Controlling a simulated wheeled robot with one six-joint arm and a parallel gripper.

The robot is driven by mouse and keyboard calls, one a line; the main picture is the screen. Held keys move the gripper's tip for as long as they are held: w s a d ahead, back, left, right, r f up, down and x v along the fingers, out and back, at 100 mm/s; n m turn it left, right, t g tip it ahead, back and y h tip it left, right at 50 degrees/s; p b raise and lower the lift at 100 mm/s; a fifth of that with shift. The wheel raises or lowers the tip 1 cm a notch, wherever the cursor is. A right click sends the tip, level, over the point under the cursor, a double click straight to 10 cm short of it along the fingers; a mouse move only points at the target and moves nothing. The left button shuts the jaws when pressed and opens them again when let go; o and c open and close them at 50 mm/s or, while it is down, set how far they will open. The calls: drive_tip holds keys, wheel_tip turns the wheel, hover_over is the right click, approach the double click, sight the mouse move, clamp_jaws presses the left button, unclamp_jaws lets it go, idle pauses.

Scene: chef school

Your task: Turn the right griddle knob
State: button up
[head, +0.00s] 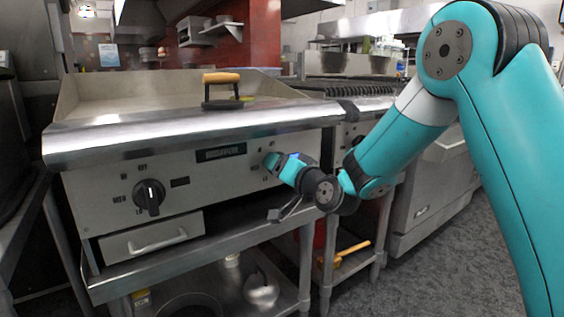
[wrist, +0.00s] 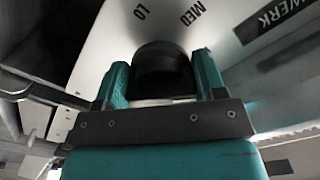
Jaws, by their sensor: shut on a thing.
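The griddle (head: 195,165) stands at the left in the head view, with a steel front panel. Its left knob (head: 149,196) is black and in plain sight. The right knob is hidden behind my gripper (head: 277,163) in the head view. In the wrist view the right knob (wrist: 160,72) is a dark round shape between the two teal fingers of my gripper (wrist: 160,85). The fingers are shut on it from both sides. The labels LO and MED (wrist: 190,14) show on the panel beside the knob.
A press with a wooden handle (head: 221,90) rests on the griddle top. A drawer (head: 152,238) sits under the left knob. A lower shelf (head: 215,290) holds pans. A second range (head: 350,130) stands close on the right. Grey floor (head: 420,270) is open at the front right.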

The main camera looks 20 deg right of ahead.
drive_tip(key=m+p, duration=0.3)
drive_tip(key=m, duration=0.2)
drive_tip(key=shift+r+m+p, duration=0.2)
drive_tip(key=shift+m+p, duration=0.1)
drive_tip(key=shift+p, duration=0.05)
drive_tip(key=m+p, duration=0.2)
drive_tip(key=m, duration=0.2)
drive_tip(key=shift+m+p, duration=0.3)
drive_tip(key=shift+p, duration=0.1)
drive_tip(key=shift+f, duration=0.1)
drive_tip(key=o, duration=0.9)
drive_tip(key=shift+s, duration=0.1)
drive_tip(key=shift+b+v, duration=8.65)
drive_tip(key=shift+v, duration=0.05)
